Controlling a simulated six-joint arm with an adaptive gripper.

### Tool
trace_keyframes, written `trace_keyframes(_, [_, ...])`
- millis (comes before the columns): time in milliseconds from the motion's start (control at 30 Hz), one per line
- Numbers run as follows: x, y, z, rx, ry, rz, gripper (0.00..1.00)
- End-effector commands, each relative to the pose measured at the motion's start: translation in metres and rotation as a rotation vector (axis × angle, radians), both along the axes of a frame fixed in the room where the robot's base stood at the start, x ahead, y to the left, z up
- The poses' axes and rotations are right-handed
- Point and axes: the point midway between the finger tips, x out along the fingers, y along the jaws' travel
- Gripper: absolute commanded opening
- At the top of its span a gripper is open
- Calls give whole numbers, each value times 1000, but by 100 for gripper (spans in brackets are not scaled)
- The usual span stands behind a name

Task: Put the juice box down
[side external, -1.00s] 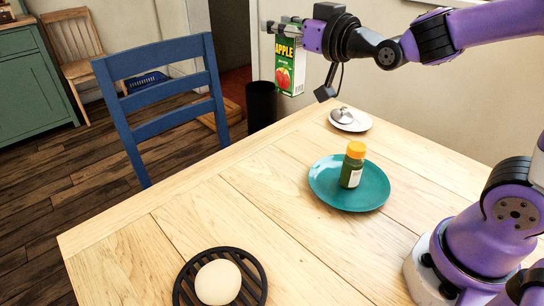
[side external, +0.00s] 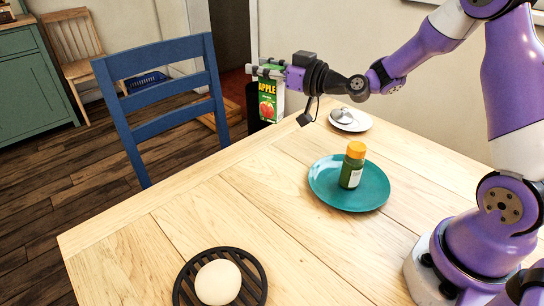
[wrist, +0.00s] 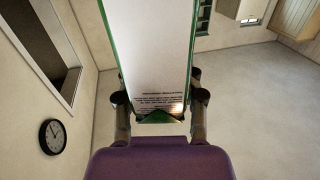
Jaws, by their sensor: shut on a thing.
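The juice box (side external: 269,103) is a green and white carton with "APPLE" lettering and a red apple picture. My gripper (side external: 268,72) is shut on its upper part and holds it upright in the side view. The box appears near the table's far edge; whether its base touches anything is hard to tell. In the wrist view the juice box (wrist: 158,60) shows its pale printed side between the fingers of my gripper (wrist: 160,108).
On the wooden table (side external: 215,215) a teal plate (side external: 325,190) holds a green bottle (side external: 351,174) with a yellow cap. A white saucer (side external: 362,124) with a metal item stands behind. A black trivet (side external: 258,272) bears a pale round object (side external: 218,282). A blue chair (side external: 165,120) stands at left.

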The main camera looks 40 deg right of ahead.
Motion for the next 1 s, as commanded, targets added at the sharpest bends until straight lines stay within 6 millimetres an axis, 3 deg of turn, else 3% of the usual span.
trace_keyframes(133, [1, -2, -1, 1, 0, -1, 0])
trace_keyframes(233, [4, -13, -8, 2, 3, -5, 0])
trace_keyframes(500, [23, -77, -49, 3, 1, -4, 0])
trace_keyframes(633, [30, -100, -63, 1, -1, -3, 0])
trace_keyframes(833, [33, -112, -75, 3, 1, 0, 0])
trace_keyframes(1000, [33, -112, -101, 4, 2, 0, 0])
